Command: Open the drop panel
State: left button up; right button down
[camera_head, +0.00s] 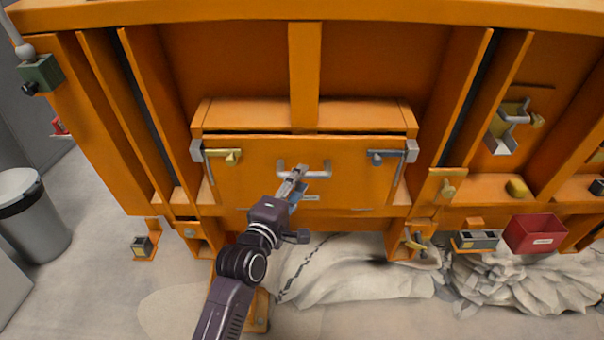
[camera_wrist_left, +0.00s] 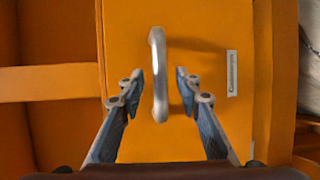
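The orange drop panel (camera_head: 255,185) is set low in the orange wall, upright, with a thin dark gap along its top edge. A silver bar handle (camera_head: 321,174) is on its middle. In the left wrist view, the handle (camera_wrist_left: 158,75) lies between the fingertips of my left gripper (camera_wrist_left: 160,74). The fingers are open on both sides, with a visible gap to the bar. In the head view, my left gripper (camera_head: 296,180) is at the handle and hides part of it. Latches sit at the panel's upper left (camera_head: 225,155) and upper right (camera_head: 385,156). My right gripper is not in view.
A white label (camera_wrist_left: 232,73) is beside the handle. A red bin (camera_head: 536,234) and a grey box (camera_head: 477,240) sit at the lower right. Pale rubble (camera_head: 350,275) lies on the floor beneath the panel. A trash can (camera_head: 32,220) stands at the left.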

pick_arm(q)
jog(key=shift+x, duration=1.45)
grip_shut()
